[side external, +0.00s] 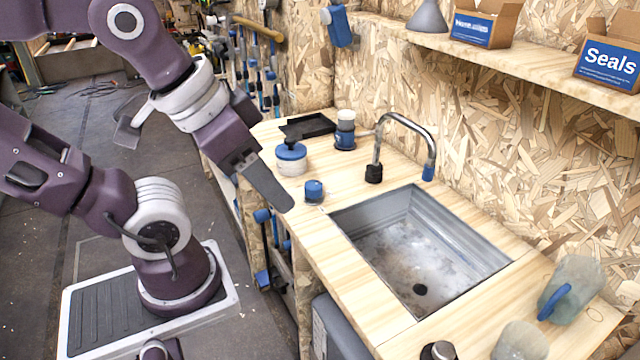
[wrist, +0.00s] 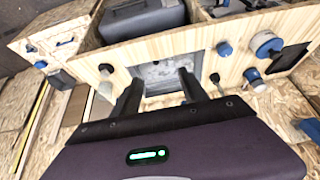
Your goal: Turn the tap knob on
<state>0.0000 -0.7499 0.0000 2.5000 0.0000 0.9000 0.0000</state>
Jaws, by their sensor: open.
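The curved metal tap (side external: 405,122) with a black base and blue tip rises behind the sink (side external: 388,221). My gripper (side external: 284,203) points down toward the counter's front edge, left of the knob in the side view and apparently apart from it. In the wrist view my gripper (wrist: 158,78) has its fingers apart, with nothing between them.
A blue-lidded jar (side external: 291,158), a blue-and-white container (side external: 345,130) and a black tray (side external: 307,126) stand behind the knob. A cloudy jug (side external: 572,287) stands at the right. A shelf (side external: 480,62) with boxes hangs above. The counter around the knob is clear.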

